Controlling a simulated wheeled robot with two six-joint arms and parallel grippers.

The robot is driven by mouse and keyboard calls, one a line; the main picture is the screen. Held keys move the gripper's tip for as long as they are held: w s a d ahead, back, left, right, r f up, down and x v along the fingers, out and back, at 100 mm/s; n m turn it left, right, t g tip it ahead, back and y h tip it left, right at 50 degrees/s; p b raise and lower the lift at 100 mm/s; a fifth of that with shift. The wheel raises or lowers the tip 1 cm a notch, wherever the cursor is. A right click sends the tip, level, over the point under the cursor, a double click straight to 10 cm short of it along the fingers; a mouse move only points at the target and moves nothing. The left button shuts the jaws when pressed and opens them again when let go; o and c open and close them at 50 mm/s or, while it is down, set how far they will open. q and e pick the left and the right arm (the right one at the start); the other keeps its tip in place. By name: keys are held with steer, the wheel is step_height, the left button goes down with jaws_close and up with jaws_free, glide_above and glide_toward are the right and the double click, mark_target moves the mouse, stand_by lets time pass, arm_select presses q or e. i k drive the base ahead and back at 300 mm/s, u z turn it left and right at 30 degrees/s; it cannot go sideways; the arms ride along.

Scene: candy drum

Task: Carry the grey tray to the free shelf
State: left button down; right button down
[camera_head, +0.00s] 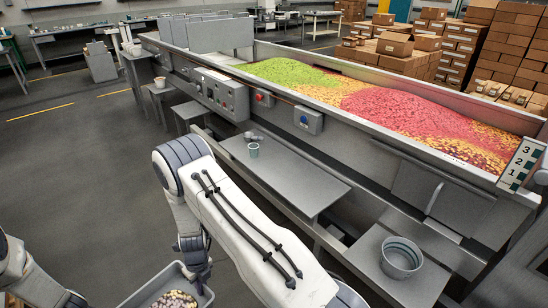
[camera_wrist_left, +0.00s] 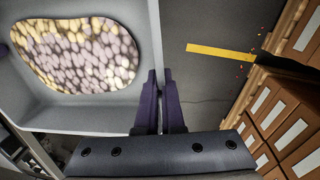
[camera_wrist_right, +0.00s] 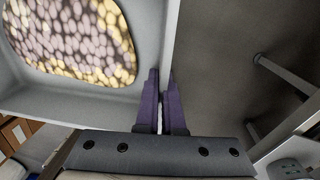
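The grey tray (camera_head: 147,286) is at the bottom of the head view, cut off by the edge, with pale yellow and mauve candies in it. My right gripper (camera_head: 197,272) is at its right side; in the right wrist view its fingers (camera_wrist_right: 161,100) are close together on the tray wall (camera_wrist_right: 148,60). In the left wrist view my left gripper's fingers (camera_wrist_left: 161,100) pinch the opposite tray wall (camera_wrist_left: 143,50). The left fingertips are out of the head view. A small grey shelf (camera_head: 192,111) beside the machine looks empty.
A long trough (camera_head: 440,150) of coloured candies runs across the scene. A larger shelf (camera_head: 300,185) holds a cup (camera_head: 253,150); a lower right shelf (camera_head: 385,285) holds a bucket (camera_head: 401,258). Open floor (camera_head: 80,160) lies at left. Stacked boxes (camera_wrist_left: 285,120) show beside the left gripper.

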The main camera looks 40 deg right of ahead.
mark_target(306, 187)
steer(key=z, duration=0.35)
steer(key=i, duration=1.05)
steer(key=z, duration=1.05)
steer(key=i, duration=0.8)
steer(key=z, duration=0.45)
